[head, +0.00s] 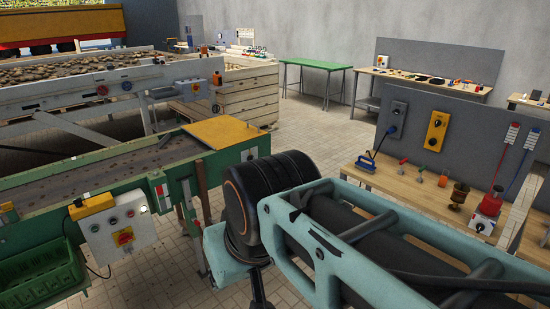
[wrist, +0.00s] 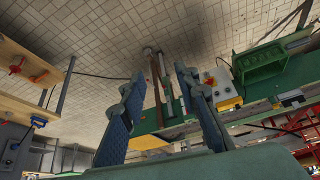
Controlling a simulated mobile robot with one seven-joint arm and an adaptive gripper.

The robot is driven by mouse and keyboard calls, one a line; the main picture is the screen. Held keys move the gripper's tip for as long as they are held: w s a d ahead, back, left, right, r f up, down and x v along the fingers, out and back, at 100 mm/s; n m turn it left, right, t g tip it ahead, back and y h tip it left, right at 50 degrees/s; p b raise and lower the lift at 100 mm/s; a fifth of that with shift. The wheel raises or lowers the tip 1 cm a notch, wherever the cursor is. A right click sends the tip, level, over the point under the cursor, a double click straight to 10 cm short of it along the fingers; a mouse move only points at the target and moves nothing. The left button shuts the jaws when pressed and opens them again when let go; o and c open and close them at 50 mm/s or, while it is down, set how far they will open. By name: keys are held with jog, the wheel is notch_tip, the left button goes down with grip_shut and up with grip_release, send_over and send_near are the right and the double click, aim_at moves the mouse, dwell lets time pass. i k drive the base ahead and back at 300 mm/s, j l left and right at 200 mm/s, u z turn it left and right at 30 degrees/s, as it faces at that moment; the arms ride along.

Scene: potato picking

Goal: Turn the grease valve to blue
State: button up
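A red unit (head: 488,205) stands at the right end of the wooden bench.
The board carries a grey switch (head: 394,118) and a yellow switch (head: 436,130). A green conveyor (head: 100,172) stands at left. Floor between is clear.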

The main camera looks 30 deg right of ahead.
aim_at(480, 227)
jog(key=z, duration=2.1)
jog(key=i+j+z, duration=0.1)
jog(key=i, duration=0.25)
jog(key=i+j+z, duration=0.15)
jog(key=i+j, duration=0.1)
jog(key=i, duration=0.1)
